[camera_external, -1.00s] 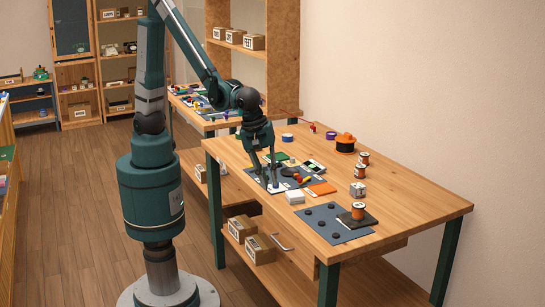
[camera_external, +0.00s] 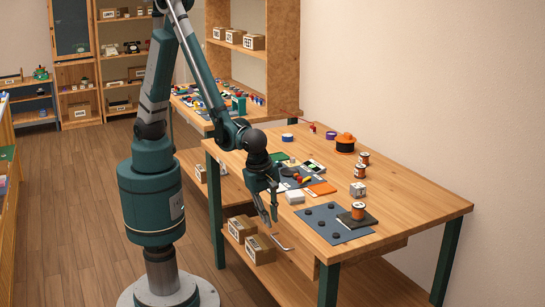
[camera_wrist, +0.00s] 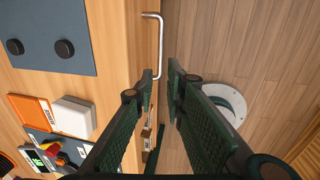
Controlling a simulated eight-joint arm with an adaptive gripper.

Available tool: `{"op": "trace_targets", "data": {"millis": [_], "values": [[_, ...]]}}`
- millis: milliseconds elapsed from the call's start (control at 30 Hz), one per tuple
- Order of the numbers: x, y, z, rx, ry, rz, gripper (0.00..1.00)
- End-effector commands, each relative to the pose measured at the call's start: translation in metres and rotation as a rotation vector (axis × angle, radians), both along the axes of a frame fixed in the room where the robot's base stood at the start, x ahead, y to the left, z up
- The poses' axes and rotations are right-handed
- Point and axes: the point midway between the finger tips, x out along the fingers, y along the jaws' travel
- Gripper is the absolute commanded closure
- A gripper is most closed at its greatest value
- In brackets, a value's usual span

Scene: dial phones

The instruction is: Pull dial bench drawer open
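The wooden bench (camera_external: 420,210) has a drawer with a metal bar handle (camera_external: 283,242) on its left long side. The drawer front looks flush with the bench. In the wrist view the silver handle (camera_wrist: 160,45) stands out from the wooden edge, just beyond my fingertips, with its lower end near the gap between them. My gripper (camera_external: 270,222) is beside the bench edge, pointing down, close to the handle. In the wrist view my gripper (camera_wrist: 162,75) has its two fingers apart with nothing between them. Whether a finger touches the handle, I cannot tell.
Cardboard boxes (camera_external: 260,249) sit on the lower shelf below the handle.

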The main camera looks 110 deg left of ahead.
Motion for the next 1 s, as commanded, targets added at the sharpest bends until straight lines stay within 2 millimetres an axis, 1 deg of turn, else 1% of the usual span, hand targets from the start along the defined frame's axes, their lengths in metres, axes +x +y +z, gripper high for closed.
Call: {"op": "trace_targets", "data": {"millis": [267, 467, 667, 1000], "values": [[0.0, 0.0, 0.0, 0.0, 0.0, -0.001, 0.87], [0.001, 0.001, -0.006, 0.0, 0.0, -0.001, 0.87], [0.003, 0.003, -0.021, 0.0, 0.0, 0.0, 0.87], [0.008, 0.008, -0.057, 0.0, 0.0, -0.001, 0.87]]}}
